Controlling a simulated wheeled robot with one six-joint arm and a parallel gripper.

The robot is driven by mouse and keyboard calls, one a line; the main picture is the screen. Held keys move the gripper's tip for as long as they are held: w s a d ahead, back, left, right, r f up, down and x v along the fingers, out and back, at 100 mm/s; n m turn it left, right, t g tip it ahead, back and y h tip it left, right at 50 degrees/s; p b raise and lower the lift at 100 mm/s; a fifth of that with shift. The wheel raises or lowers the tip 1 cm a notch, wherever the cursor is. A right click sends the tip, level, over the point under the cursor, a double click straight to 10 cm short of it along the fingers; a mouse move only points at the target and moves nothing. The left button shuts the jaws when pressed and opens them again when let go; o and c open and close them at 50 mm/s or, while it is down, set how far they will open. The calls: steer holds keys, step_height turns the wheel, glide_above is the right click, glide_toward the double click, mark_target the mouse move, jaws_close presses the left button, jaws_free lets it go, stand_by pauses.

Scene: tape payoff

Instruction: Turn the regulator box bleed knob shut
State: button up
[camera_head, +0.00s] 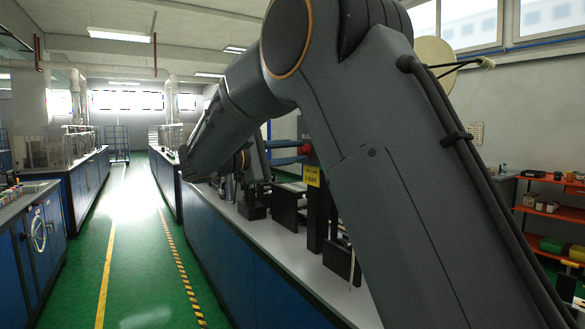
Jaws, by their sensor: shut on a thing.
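My gripper (303,152) shows small, in the middle of the view, beyond my arm's wrist. Its two blue fingers point right, one above the other. Their tips are at a red knob (306,149), and they appear shut on it. The knob sits on a dark upright box (318,208) above the bench; a yellow label (312,176) with dark print is just below the knob. Part of the box's lettering shows above the knob, cut off by my arm. My arm hides the box's right side. The knob's turn angle is too small to tell.
A long blue bench (225,235) with a pale top carries several dark fixtures (288,205) near the box. A green floor aisle (140,270) is clear on the left.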

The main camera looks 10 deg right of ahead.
steer(key=m+b, duration=0.2)
steer(key=b, duration=0.1)
steer(key=m+b, duration=0.2)
steer(key=b, duration=0.2)
steer(key=shift+f+m, duration=0.3)
steer(key=shift+f, duration=0.1)
steer(key=m+b, duration=0.3)
steer(key=b, duration=0.2)
steer(key=shift+w+m+h+b, duration=0.1)
steer(key=shift+m+h+b, duration=0.2)
steer(key=shift+m+b, duration=0.1)
steer(key=m+g+b, duration=0.1)
steer(key=m+b, duration=0.3)
steer(key=b, duration=0.2)
steer(key=shift+r+m+b, duration=0.15)
steer(key=shift+m+b, duration=0.55)
steer(key=shift+b, duration=0.05)
steer(key=o, duration=1.1)
steer(key=shift+r, duration=0.1)
steer(key=shift+c, duration=0.2)
steer(key=shift+a, duration=0.15)
steer(key=v, duration=0.7)
steer(key=shift+a, duration=0.3)
